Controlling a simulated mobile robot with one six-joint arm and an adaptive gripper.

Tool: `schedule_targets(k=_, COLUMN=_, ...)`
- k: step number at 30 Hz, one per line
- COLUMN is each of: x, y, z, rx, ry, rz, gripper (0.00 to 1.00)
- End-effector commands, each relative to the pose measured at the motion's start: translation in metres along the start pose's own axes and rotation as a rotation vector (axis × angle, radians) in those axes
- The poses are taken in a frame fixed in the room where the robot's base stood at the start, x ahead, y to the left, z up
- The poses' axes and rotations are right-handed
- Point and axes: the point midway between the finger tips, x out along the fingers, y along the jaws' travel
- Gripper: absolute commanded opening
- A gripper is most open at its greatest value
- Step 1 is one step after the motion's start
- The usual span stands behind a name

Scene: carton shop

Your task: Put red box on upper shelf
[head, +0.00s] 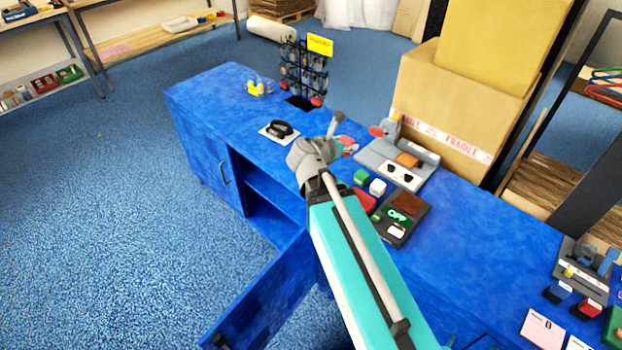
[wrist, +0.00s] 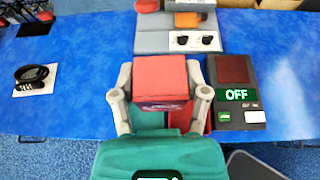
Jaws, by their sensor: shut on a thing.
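My gripper (wrist: 160,88) is shut on a red box (wrist: 160,78), with a finger on each side of it. The box is held above the blue counter (wrist: 75,100). In the head view my gripper (head: 330,152) is over the counter, and only a small red part of the box (head: 348,143) shows past it. The blue cabinet below has an open door (head: 262,300). Inside it a blue shelf (head: 272,193) divides an upper from a lower space. Much of the inside is hidden by my arm and the counter.
A dark device reading OFF (wrist: 237,95) lies right of the gripper, with red, green and white blocks beside it. A grey stand (head: 380,155) is behind. A black ring-like object (head: 281,129) lies on a white card. Large cartons (head: 455,110) stand at the back. Floor at left is clear.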

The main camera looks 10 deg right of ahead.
Motion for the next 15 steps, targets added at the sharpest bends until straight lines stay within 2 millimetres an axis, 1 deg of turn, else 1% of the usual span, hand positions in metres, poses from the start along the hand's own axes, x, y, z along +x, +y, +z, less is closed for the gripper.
schedule_targets(k=1, x=-0.007, y=0.000, z=0.016, rx=0.000, ry=0.000, rz=0.000, gripper=0.05)
schedule_targets(k=6, x=-0.015, y=0.000, z=0.036, rx=0.000, ry=0.000, rz=0.000, gripper=0.05)
schedule_targets(k=10, x=-0.019, y=0.000, z=0.046, rx=0.000, ry=0.000, rz=0.000, gripper=0.05)
schedule_targets(k=15, x=-0.021, y=0.000, z=0.050, rx=0.000, ry=0.000, rz=0.000, gripper=0.05)
